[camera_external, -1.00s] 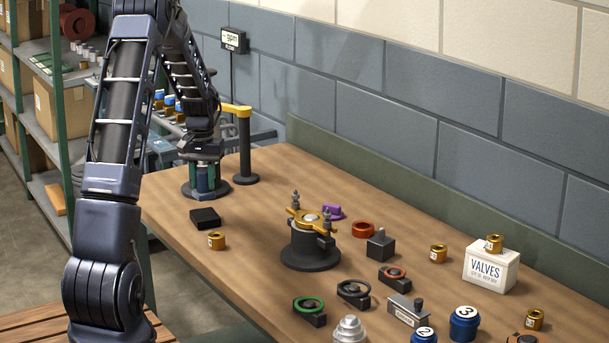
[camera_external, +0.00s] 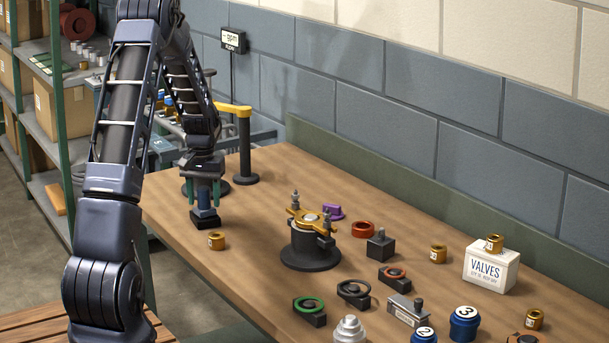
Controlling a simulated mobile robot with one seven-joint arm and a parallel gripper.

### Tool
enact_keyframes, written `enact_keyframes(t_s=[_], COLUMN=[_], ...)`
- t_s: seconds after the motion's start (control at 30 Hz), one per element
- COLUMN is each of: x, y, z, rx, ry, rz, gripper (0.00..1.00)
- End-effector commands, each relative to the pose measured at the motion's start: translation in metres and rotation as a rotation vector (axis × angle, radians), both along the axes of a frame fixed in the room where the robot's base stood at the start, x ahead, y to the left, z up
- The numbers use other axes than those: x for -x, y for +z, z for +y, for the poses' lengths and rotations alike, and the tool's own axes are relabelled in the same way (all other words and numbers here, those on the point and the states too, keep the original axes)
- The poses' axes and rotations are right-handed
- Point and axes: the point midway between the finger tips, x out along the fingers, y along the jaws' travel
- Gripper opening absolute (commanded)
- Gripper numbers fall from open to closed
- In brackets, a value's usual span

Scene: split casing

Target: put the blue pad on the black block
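The blue pad (camera_external: 205,201) is a dark blue piece between the green fingers of my gripper (camera_external: 204,193), at the left of the table in the external view. My gripper points down and looks shut on the pad, though any small gap beside the fingers is too fine to see. The black block (camera_external: 205,220) lies flat on the table directly below the pad. The pad's lower end appears at the block's top; whether they touch I cannot tell.
A dark round base (camera_external: 188,187) and a post with a yellow arm (camera_external: 245,150) stand behind my gripper. A brass piece (camera_external: 217,241) sits just in front of the block. A black fixture with a yellow clamp (camera_external: 308,245) stands to the right, with several parts beyond.

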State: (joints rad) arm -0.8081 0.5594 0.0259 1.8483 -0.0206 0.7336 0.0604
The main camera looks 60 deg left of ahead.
Motion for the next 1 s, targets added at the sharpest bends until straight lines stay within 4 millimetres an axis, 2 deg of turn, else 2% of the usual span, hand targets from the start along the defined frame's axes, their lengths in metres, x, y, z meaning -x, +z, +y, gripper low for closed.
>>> enact_keyframes(t_s=[0.23, 0.37, 0.47, 0.8, 1.0], x=[0.0, 0.0, 0.0, -0.001, 0.0], y=[0.001, 0.008, 0.021, 0.086, 0.112], z=[0.0, 0.0, 0.0, 0.0, 0.0], rx=[0.0, -0.002, -0.002, -0.002, -0.001], ry=[0.0, 0.0, 0.0, 0.0, 0.0], rz=[0.0, -0.002, -0.002, -0.002, -0.001], gripper=[0.53, 0.53, 0.53, 0.53, 0.53])
